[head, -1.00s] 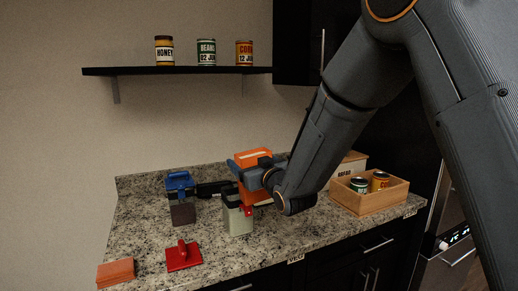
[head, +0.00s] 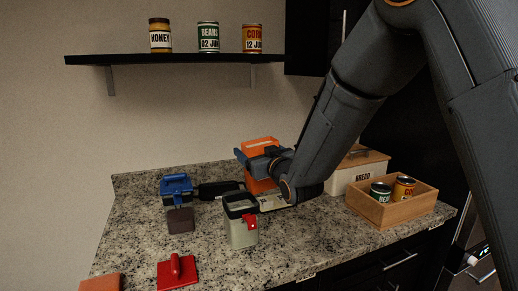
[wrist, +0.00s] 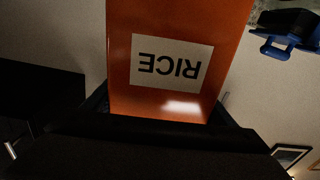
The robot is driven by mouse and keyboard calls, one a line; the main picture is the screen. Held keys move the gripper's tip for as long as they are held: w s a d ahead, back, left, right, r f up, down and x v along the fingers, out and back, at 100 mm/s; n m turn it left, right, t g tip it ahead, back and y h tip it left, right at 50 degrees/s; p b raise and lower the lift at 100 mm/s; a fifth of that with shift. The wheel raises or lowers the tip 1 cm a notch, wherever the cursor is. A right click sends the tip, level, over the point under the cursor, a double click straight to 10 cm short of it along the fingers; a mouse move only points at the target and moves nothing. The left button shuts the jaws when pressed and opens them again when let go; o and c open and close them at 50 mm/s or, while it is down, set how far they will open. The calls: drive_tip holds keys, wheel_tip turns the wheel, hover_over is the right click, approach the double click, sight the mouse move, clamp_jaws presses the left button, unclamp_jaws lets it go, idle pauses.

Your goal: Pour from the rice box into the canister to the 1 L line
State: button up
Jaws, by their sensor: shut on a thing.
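The orange rice box (head: 261,186) is in my gripper (head: 264,164), just behind and right of the canister. It looks roughly upright, clear of the canister's rim. In the wrist view the box (wrist: 172,100) fills the middle, its white RICE label upside down. My gripper is shut on the box; its fingertips are largely hidden. The canister (head: 241,236) stands on the counter, pale green with a dark open rim and a red clip on its side. Its fill level and any 1 L line cannot be made out.
A red handled lid (head: 178,274) lies front left. A blue-topped container (head: 176,190) and a brown block (head: 180,221) stand left. A wooden crate (head: 400,213) with cans and a bread box (head: 350,178) stand right. A shelf (head: 175,59) is above.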

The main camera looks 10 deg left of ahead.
drive_tip(key=shift+d+r, duration=0.1)
drive_tip(key=shift+r, duration=0.05)
drive_tip(key=shift+w+d, duration=0.1)
drive_tip(key=shift+d, duration=0.1)
drive_tip(key=shift+w+d+r+n+p, duration=0.15)
drive_tip(key=shift+n+p, duration=0.2)
drive_tip(key=shift+n, duration=0.4)
drive_tip(key=shift+d+r+n+p, duration=0.15)
drive_tip(key=shift+n+p, duration=0.2)
drive_tip(key=shift+n, duration=0.4)
drive_tip(key=shift+f+n+p, duration=0.15)
drive_tip(key=shift+n+p, duration=0.3)
drive_tip(key=shift+n, duration=1.05)
drive_tip(key=shift+f+n, duration=0.15)
drive_tip(key=shift+n, duration=0.35)
drive_tip(key=shift+a+f+n+b, duration=0.15)
drive_tip(key=shift+f+n+b, duration=0.4)
drive_tip(key=shift+n+b, duration=0.8)
idle(2.8)
